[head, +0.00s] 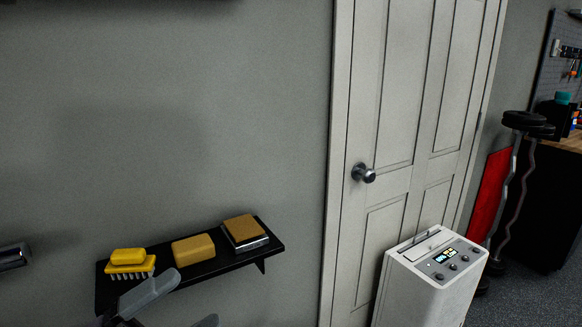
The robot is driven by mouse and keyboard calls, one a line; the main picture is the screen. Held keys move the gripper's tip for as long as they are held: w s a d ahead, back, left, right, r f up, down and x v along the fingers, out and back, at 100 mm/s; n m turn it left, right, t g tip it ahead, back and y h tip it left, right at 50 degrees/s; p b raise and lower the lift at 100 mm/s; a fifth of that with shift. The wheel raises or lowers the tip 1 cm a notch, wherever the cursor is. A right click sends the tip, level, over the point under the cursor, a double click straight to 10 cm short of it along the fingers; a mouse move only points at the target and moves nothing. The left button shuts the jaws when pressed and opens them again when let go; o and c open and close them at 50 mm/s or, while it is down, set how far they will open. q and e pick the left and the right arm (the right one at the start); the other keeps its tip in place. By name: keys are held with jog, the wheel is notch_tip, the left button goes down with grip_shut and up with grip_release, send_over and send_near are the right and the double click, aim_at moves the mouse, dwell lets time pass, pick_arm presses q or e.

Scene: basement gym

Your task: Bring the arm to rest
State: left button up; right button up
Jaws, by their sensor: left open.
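My left gripper (180,302) is at the bottom of the head view, in front of a black wall shelf (215,261). One grey finger rises over the shelf's front edge and the other shows only its tip at the bottom edge. The fingers are apart with nothing seen between them. Whether the finger touches the shelf I cannot tell. My right gripper is not in view. On the shelf stand a yellow brush-like item with bristles (130,262), a plain tan block (193,249) and a brown-topped block on a metallic base (245,231).
A white panelled door (405,130) with a round knob (363,173) is right of the shelf. A white appliance with a control panel (430,280) stands before it. A curl bar (510,180), a red panel (491,190) and a workbench (545,205) are at the right.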

pick_arm(q)
jog(key=w+a+f+n+t+y, duration=0.1)
jog(key=a+f+n+t+y, duration=0.2)
jog(key=f+n+y, duration=0.5)
jog(key=w+a+f+n+t+y, duration=0.1)
jog(key=a+f+n+t+y, duration=0.3)
jog(key=f+n, duration=0.55)
jog(key=s+f+n+g+y, duration=0.2)
jog(key=s+f+n+g, duration=0.1)
jog(key=f, duration=0.5)
jog(key=s+f+n+g+y, duration=0.3)
jog(key=s+f+n, duration=0.3)
jog(key=s+f, duration=0.2)
jog(key=shift+s+d+f+g+y, duration=0.3)
jog(key=shift+d+f+g, duration=0.1)
jog(key=shift+g, duration=0.3)
jog(key=shift+n, duration=0.25)
